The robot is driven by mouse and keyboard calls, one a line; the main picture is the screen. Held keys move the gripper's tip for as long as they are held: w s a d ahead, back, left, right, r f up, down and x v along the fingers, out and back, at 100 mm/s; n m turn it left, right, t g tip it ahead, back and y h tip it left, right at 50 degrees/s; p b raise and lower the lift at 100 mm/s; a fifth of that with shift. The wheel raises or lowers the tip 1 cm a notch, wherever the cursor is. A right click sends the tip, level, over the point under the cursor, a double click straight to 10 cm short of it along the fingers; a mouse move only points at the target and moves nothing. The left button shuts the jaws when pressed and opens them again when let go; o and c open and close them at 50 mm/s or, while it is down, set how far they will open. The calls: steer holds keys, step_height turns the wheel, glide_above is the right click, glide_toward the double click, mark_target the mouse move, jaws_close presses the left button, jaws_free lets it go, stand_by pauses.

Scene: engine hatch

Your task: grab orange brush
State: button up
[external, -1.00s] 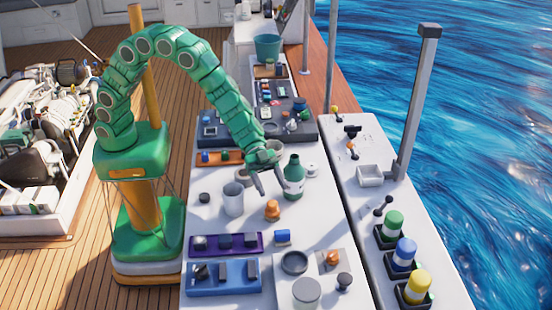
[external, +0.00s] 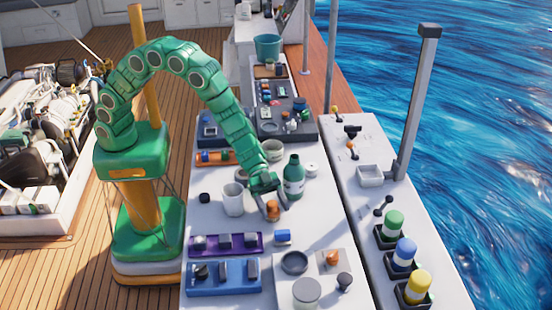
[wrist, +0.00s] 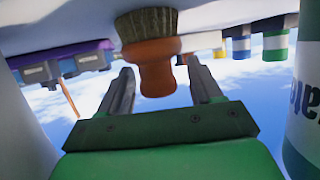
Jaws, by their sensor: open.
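The orange brush (external: 272,209) stands on the white table between a white mug and a green bottle. In the wrist view the brush (wrist: 152,62) shows its orange body and dark bristles, just beyond and between the fingertips. My gripper (external: 273,211) is open around or right at the brush in the external view; its two fingers (wrist: 160,75) spread to either side of it in the wrist view. I cannot tell whether either finger touches it.
The green bottle (external: 293,178) stands close on the right of my gripper. The white mug (external: 233,199) is close on the left. A blue block (external: 282,237), a purple tray (external: 210,251) and a dark round dish (external: 294,262) lie in front.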

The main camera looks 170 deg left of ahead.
steer(key=shift+w+a+f, duration=0.1)
steer(key=shift+w+f, duration=0.1)
steer(key=shift+w, duration=0.2)
steer(key=c, duration=1.1)
